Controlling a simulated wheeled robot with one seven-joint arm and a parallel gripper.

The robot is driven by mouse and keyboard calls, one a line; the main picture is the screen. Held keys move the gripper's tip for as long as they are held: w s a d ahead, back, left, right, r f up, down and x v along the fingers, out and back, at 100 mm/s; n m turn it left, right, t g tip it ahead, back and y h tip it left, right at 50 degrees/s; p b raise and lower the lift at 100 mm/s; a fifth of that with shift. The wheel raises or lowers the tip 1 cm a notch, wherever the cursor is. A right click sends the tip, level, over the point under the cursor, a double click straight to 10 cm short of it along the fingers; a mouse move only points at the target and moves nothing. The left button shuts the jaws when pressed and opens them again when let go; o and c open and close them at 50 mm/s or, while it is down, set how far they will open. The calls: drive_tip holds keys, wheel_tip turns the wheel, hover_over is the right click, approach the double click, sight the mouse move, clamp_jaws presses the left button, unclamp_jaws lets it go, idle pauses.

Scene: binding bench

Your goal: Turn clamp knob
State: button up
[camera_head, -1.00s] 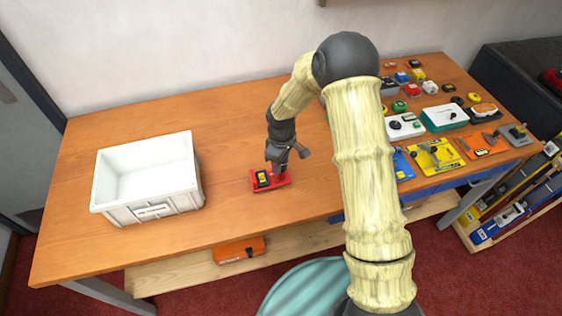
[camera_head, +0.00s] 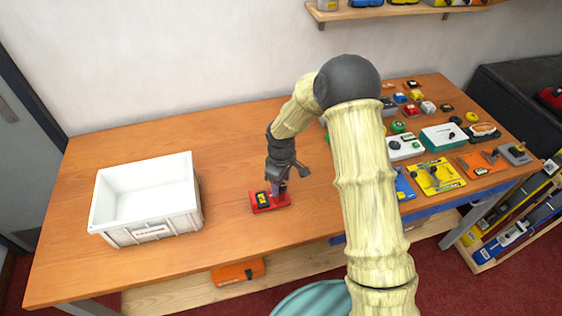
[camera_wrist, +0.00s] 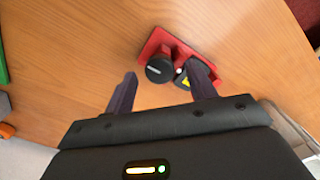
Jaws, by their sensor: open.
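The clamp is a small red base (camera_head: 283,202) on the wooden bench, with a black and yellow block (camera_head: 264,198) on its left part. In the wrist view the red base (camera_wrist: 196,60) carries a round black knob (camera_wrist: 160,70) with a pale line across its top. My gripper (camera_head: 277,191) is just above the base, pointing down. In the wrist view my gripper (camera_wrist: 163,70) is open, with the knob seen between the fingertips. The right finger covers part of the black and yellow block. I cannot tell whether either finger touches the knob.
A white crate (camera_head: 118,234) stands to the left on the bench. Several small devices, including a yellow plate (camera_head: 436,177) and a teal-and-white box (camera_head: 443,138), crowd the right side. The bench between crate and clamp is clear. A wall shelf (camera_head: 400,11) hangs behind.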

sight(282, 187)
wheel_tip(282, 187, up, 16)
drive_tip(key=b, duration=0.2)
drive_tip(key=shift+r, duration=0.25)
drive_tip(key=shift+s+d, duration=0.1)
drive_tip(key=s+d+f+m+t, duration=0.1)
drive_tip(key=s+d+m+t, duration=0.1)
drive_tip(key=s+d+m, duration=1)
drive_tip(key=s+d, duration=0.3)
drive_tip(key=s, duration=0.3)
drive_tip(key=shift+s+f+t, duration=0.2)
drive_tip(key=shift+s+t, duration=0.1)
